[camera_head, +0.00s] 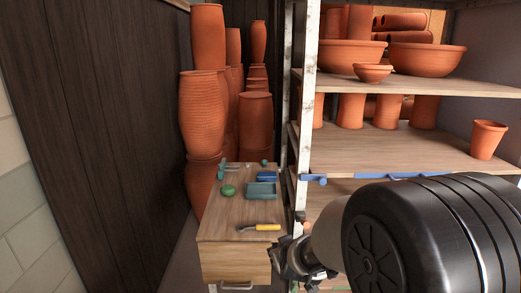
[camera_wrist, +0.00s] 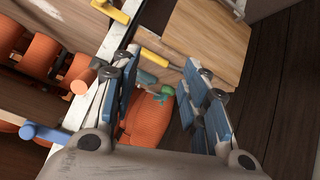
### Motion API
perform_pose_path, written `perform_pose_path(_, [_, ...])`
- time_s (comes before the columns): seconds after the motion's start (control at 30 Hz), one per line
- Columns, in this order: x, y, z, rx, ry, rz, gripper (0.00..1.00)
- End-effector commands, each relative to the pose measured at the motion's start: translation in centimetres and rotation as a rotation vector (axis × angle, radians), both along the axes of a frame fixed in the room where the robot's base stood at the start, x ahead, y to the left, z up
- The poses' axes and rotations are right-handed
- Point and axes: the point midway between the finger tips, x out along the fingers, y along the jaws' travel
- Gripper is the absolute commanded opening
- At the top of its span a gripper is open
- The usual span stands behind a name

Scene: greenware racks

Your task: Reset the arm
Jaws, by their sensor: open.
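My gripper (camera_head: 288,262) shows at the lower middle of the head view, beside the front right edge of a small wooden table (camera_head: 222,222) and in front of the rack post. The black and grey links of my arm fill the lower right. In the wrist view, the two blue-padded fingers of my gripper (camera_wrist: 165,82) stand apart with nothing held between them. Orange pots (camera_wrist: 145,120) and the tabletop (camera_wrist: 212,40) show beyond the fingers.
The table bears a yellow-handled tool (camera_head: 262,227), a teal tray (camera_head: 261,190) and a green round item (camera_head: 228,190). Tall stacked clay pots (camera_head: 203,110) stand behind it. A shelf rack (camera_head: 400,148) with bowls and pots stands right, a dark wall (camera_head: 110,130) left.

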Motion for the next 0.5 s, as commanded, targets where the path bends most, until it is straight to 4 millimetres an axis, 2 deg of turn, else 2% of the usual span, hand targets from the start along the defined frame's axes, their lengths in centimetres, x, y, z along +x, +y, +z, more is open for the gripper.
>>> perform_pose_path(0.03, [-1.6,-0.3,2.4,0.03,0.016,-0.004,0.41])
perform_pose_path(0.2, [-8.7,-1.4,7.3,0.106,0.119,-0.025,0.41])
perform_pose_path(0.33, [-15.1,-2.7,9.8,0.139,0.201,-0.062,0.41])
perform_pose_path(0.5, [-23.9,-4.7,11.4,0.155,0.307,-0.141,0.41])
